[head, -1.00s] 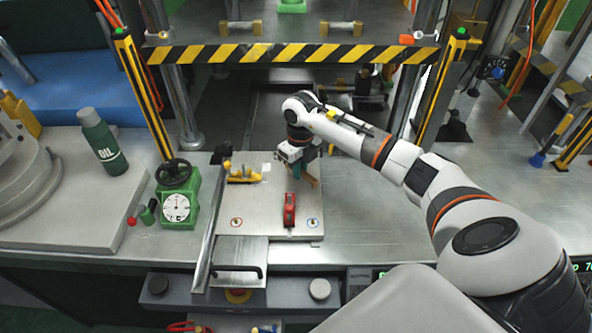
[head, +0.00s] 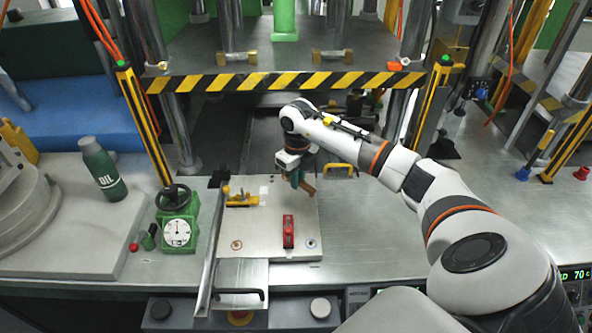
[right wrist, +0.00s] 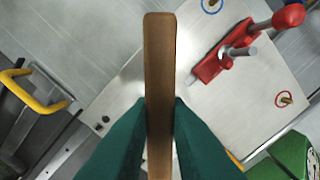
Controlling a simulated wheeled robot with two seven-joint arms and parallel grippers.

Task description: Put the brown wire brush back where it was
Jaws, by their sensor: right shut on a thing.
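The brown wire brush (head: 309,187) is in my right gripper (head: 299,184), over the far right part of the pale plate (head: 262,222). In the right wrist view the brush's flat brown handle (right wrist: 160,60) stands between the two green fingers of the gripper (right wrist: 160,112), which are shut on it. Its bristles do not show. I cannot tell whether the brush touches the plate or hangs above it. My left gripper is not in view.
A red clamp (head: 288,231) and a yellow clamp (head: 240,199) stand on the plate. A yellow handle (head: 340,167) lies behind it at the right. A green dial gauge (head: 177,225) and an OIL bottle (head: 103,168) are at the left. A striped bar (head: 290,81) crosses overhead.

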